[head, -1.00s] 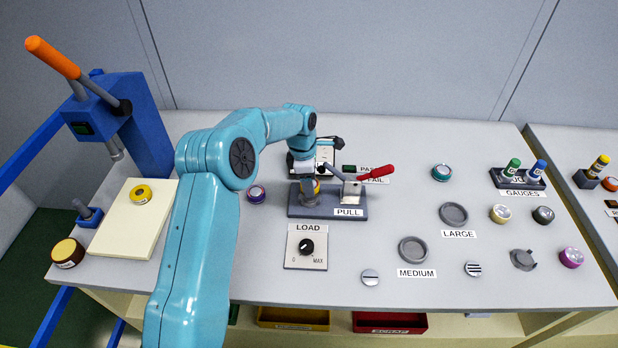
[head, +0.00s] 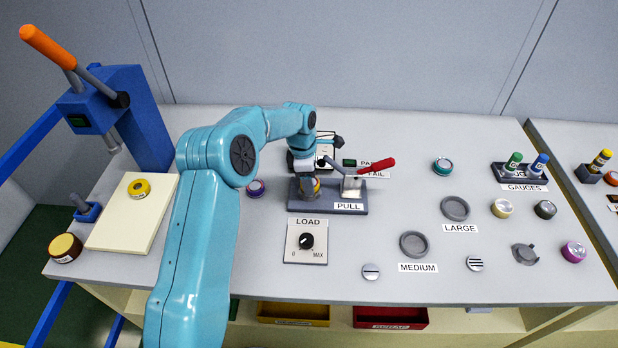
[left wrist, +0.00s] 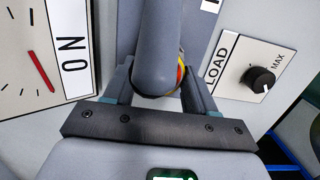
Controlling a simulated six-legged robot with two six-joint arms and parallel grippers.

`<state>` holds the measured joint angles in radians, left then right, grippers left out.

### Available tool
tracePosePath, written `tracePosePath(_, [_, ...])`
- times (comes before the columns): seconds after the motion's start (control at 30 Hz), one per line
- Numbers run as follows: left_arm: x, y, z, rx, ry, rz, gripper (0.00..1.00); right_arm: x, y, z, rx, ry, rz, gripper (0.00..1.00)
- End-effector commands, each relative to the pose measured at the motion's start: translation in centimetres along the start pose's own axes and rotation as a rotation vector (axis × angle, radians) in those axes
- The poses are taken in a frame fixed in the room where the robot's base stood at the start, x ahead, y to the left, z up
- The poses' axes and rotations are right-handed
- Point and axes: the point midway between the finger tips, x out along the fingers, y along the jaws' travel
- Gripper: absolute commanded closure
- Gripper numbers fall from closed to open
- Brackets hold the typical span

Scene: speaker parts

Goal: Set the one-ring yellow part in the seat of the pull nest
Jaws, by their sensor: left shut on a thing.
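The pull nest is a dark grey plate (head: 352,208) labelled PULL, with a red-handled clamp (head: 377,166) at its right. My left gripper (head: 309,187) is over the left end of this plate, shut on a yellow part (head: 317,185). Only a sliver of the part shows in the head view. In the left wrist view a yellow and red edge of it (left wrist: 181,76) shows between the fingers, behind a grey rounded cylinder (left wrist: 156,55). The seat is hidden, so I cannot tell whether the part touches it. Its ring count is not visible. My right gripper is not in view.
A LOAD knob panel (head: 306,252) lies in front of the nest. Another yellow part (head: 139,189) rests on a cream board (head: 122,225) at left, near a blue press (head: 140,115). Loose parts and gauges (head: 520,174) stand at right. Bench front centre is mostly clear.

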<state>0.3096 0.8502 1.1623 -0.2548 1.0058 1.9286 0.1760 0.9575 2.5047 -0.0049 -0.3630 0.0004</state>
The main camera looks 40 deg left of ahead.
Motion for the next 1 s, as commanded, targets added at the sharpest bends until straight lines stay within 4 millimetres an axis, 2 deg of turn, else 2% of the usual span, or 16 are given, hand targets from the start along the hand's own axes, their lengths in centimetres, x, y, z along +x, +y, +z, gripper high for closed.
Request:
tracePosePath(0.27, [0.6,0.0,-0.1,0.0,0.0,0.001,0.95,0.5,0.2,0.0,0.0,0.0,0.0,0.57])
tracePosePath(0.3, [0.6,0.0,-0.1,0.0,0.0,0.001,0.41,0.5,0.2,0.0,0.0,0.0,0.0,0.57])
tracePosePath(0.4, [0.5,0.0,-0.1,0.0,0.0,0.001,0.15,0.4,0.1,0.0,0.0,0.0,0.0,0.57])
tracePosePath(0.67, [0.6,0.0,-0.1,0.0,0.0,-0.001,0.15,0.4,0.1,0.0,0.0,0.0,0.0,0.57])
tracePosePath(0.77, [0.0,0.0,-0.1,0.0,0.0,0.001,0.15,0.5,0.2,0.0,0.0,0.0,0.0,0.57])
tracePosePath(0.87, [-1.5,0.1,-0.1,0.0,-0.001,0.004,0.15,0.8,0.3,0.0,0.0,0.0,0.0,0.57])
tracePosePath(1.0, [-5.0,0.1,-0.1,0.0,-0.002,0.007,0.15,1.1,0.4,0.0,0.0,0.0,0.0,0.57])
